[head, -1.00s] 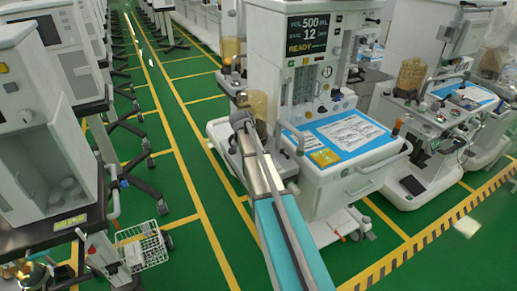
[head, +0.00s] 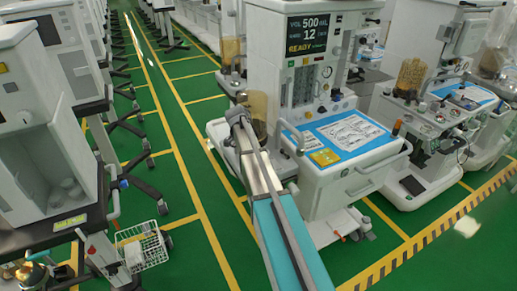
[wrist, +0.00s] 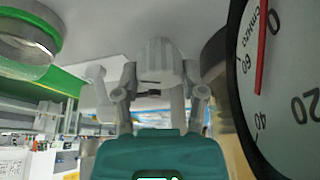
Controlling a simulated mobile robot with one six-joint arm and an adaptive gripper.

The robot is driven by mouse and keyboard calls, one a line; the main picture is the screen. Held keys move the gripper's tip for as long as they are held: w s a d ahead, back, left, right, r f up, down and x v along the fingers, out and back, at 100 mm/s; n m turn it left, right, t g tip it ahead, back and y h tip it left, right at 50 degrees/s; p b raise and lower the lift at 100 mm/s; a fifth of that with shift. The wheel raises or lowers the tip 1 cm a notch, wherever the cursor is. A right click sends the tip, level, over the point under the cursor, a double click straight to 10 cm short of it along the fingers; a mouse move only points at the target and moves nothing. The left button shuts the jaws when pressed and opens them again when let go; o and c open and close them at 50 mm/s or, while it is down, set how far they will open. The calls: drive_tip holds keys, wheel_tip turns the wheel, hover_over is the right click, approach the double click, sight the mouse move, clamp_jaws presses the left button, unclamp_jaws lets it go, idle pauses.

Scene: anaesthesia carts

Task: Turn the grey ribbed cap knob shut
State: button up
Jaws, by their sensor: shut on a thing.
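The grey ribbed cap knob (wrist: 158,60) is at the top middle of the wrist view, its ribbed side facing me. My gripper (wrist: 160,88) has one finger on each side of the knob and is shut on it. The knob's lower part is partly hidden between the fingers. In the head view my arm reaches to the left side of the anaesthesia cart (head: 301,25), and the fingers and knob cannot be made out there.
A round pressure gauge (wrist: 285,75) with a red needle is close on the right in the wrist view. A round metal-rimmed part (wrist: 28,40) is at upper left. In the head view, a blue-topped work surface (head: 345,130) is right of my arm.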

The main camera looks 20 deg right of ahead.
drive_tip(key=shift+w+d, duration=0.1)
drive_tip(key=o, duration=1.2)
drive_tip(key=shift+c, duration=0.2)
